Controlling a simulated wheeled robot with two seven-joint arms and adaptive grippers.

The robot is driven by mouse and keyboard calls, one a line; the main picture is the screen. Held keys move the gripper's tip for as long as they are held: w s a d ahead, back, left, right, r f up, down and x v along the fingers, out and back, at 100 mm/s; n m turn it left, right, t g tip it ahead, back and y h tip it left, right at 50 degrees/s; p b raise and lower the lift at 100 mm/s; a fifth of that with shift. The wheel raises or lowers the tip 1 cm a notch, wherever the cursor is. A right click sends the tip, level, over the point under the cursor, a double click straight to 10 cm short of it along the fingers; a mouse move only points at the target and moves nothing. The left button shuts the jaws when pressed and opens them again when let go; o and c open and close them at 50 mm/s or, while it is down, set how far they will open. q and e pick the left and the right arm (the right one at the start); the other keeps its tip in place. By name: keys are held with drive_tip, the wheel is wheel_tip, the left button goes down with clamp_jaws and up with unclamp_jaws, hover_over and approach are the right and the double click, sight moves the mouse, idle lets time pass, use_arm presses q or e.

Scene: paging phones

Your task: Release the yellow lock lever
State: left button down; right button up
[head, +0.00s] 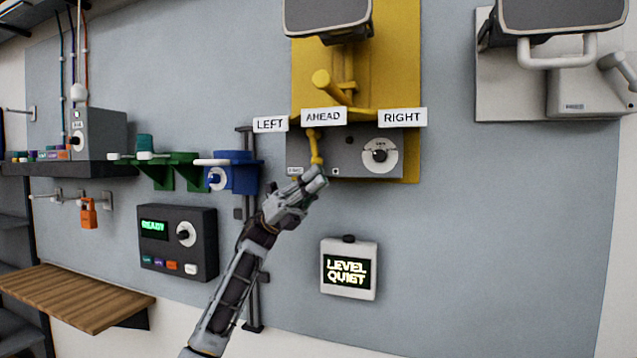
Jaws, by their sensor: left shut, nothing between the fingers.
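A small yellow lever (315,147) hangs from the front of a grey control box (350,155) on a yellow wall panel (405,60). I take it for the lock lever. A small label is beside its lower end. My left gripper (318,178) is shut and empty, its fingertips at the lever's lower end. I cannot tell whether they touch it. A larger yellow handle (328,84) with a round knob sticks out above, behind the AHEAD sign (323,115). My right gripper is not in view.
LEFT (270,124) and RIGHT (402,117) signs flank the AHEAD sign. A white dial (380,156) is right of the lever. A screen reading LEVEL QUIET (348,270) is below. A black READY box (178,243) and wooden shelf (75,297) are at left. The wall at lower right is clear.

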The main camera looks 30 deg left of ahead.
use_arm(q)
drive_tip(key=a, duration=0.1)
drive_tip(key=a+b, duration=0.1)
drive_tip(key=a, duration=0.1)
drive_tip(key=shift+s+b, duration=0.3)
drive_tip(key=shift+s, duration=0.05)
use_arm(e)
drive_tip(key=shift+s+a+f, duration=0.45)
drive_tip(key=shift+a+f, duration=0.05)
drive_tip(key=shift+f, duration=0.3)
use_arm(q)
drive_tip(key=v, duration=1.2)
drive_tip(key=shift+r, duration=0.15)
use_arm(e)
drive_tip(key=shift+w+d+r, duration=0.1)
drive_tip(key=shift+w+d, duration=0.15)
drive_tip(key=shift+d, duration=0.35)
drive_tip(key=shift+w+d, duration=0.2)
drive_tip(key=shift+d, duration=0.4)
use_arm(q)
drive_tip(key=shift+a, duration=0.1)
